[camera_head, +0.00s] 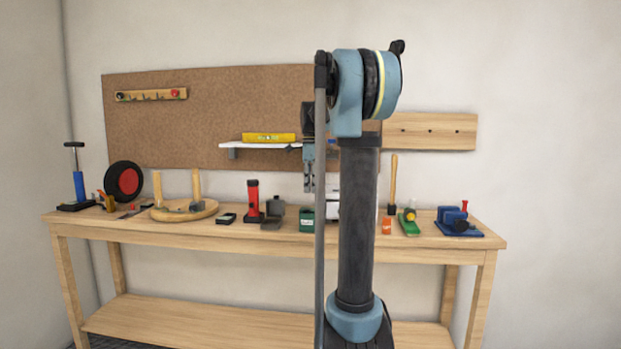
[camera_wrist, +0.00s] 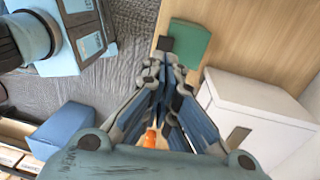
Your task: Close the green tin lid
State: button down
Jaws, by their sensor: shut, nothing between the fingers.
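My gripper (camera_head: 309,186) points down above the tin. In the wrist view my gripper (camera_wrist: 166,66) is shut and empty. The fingers hide part of the bench.
A white box (camera_wrist: 262,110) stands close to the right of the gripper. An orange item (camera_wrist: 150,138) shows between the finger links. On the bench (camera_head: 130,229), a grey open case (camera_head: 273,213) and a red flashlight (camera_head: 252,198) stand left of the tin. A shelf (camera_head: 232,144) hangs behind.

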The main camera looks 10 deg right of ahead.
jog(key=shift+s+f, duration=0.15)
jog(key=shift+f, duration=1.3)
jog(key=shift+s+f, duration=0.1)
jog(key=shift+f, duration=1.3)
jog(key=shift+s+a+f+t, duration=0.15)
jog(key=shift+s+f+t, duration=0.25)
jog(key=shift+f+t, duration=0.35)
jog(key=shift+f, duration=0.1)
